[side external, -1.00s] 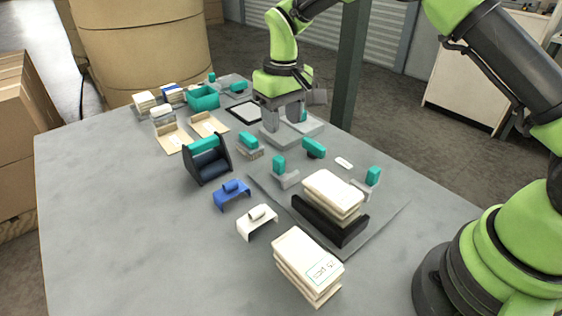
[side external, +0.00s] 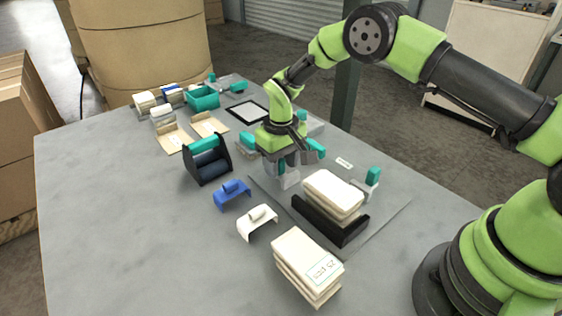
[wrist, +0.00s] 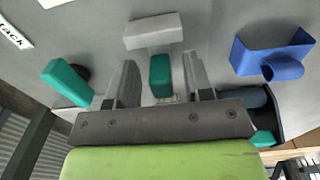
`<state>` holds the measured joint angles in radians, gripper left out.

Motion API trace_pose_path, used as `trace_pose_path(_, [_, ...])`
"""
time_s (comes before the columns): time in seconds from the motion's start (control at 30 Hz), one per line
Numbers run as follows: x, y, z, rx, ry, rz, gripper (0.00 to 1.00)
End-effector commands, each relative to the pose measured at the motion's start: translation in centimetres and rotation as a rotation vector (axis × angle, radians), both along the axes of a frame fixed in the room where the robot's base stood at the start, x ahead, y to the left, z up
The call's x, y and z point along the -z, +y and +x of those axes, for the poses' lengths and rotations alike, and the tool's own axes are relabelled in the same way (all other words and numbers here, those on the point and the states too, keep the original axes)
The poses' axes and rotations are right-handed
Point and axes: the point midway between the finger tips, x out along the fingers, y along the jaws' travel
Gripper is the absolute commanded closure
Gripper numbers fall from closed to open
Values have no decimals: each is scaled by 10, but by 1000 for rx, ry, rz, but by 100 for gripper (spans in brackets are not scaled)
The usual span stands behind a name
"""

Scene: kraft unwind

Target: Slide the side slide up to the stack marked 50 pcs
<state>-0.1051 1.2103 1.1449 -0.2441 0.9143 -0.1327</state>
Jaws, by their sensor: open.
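The side slide, a grey block with a teal grip, stands at the far left end of the grey plate (side external: 380,218). Its teal grip (wrist: 160,76) is between my fingers in the wrist view, with its grey block (wrist: 153,31) ahead of them. My gripper (side external: 281,176) is open, pointing down around that grip. Contact cannot be told. A cream stack (side external: 334,190) lies on the plate against a black angled stop (side external: 328,222), apart from the slide; no mark on it is readable. A similar grey slide with a teal grip (side external: 373,175) stands beyond the stack.
A labelled cream stack (side external: 306,265) lies in front of the plate. White (side external: 257,222) and blue (side external: 232,194) bridge-shaped parts and a dark roll holder (side external: 207,162) stand left. Another teal handle (wrist: 68,82) is close beside my gripper.

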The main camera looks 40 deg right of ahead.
Motion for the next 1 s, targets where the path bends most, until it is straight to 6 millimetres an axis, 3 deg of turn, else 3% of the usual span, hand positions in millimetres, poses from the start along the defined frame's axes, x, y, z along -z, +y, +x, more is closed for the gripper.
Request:
trace_pose_path(0.13, [0, 0, 0, 0, 0, 0, 55])
trace_pose_path(0.33, [0, 0, 0, 0, 0, 0, 100])
trace_pose_path(1.0, [0, 0, -33, -2, 3, 1, 100])
